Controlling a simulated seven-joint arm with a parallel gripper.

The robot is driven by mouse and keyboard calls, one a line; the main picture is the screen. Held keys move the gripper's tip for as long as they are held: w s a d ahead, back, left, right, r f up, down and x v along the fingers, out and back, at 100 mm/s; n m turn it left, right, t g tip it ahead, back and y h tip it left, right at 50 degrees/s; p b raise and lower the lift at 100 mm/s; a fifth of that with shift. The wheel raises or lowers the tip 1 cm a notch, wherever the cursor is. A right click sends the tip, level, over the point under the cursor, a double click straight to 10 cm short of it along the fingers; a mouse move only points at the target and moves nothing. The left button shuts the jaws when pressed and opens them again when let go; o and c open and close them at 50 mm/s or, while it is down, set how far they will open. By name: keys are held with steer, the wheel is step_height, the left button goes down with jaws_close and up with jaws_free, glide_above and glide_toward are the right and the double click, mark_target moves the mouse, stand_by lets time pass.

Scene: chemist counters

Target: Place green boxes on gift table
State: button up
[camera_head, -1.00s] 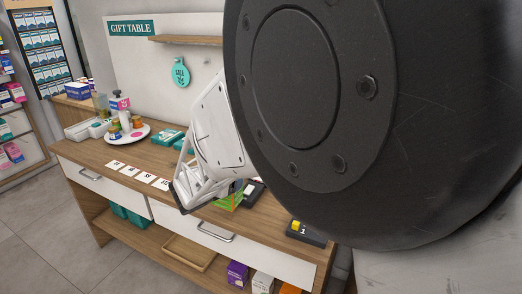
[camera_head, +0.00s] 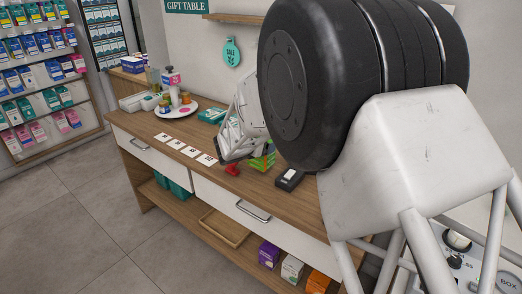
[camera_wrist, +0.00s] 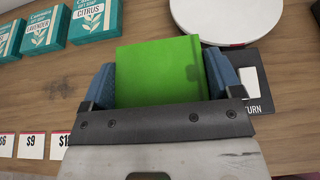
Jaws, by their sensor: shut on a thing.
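A green box (camera_wrist: 155,72) fills the space between the two blue finger pads of my gripper (camera_wrist: 158,88) in the wrist view. My gripper is shut on it, with a pad against each side. In the head view the green box (camera_head: 262,161) shows partly below my gripper (camera_head: 238,150), close over the gift table (camera_head: 205,138). I cannot tell whether the box touches the tabletop. The gift table is a wooden counter with white drawers, under a "GIFT TABLE" sign (camera_head: 187,5).
Teal boxes (camera_wrist: 45,32) lie on the counter beside my gripper. Price cards (camera_head: 190,151) line its front edge. A round white plate (camera_head: 177,111) holds several jars.

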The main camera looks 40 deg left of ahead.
steer(key=shift+w+a+f, duration=0.1)
steer(key=shift+w+a, duration=0.5)
steer(key=shift+w, duration=0.05)
steer(key=shift+f, duration=1.75)
steer(key=shift+f, duration=0.15)
steer(key=o, duration=0.8)
steer(key=shift+s+r, duration=0.1)
steer(key=shift+r, duration=0.1)
steer(key=v, duration=1.2)
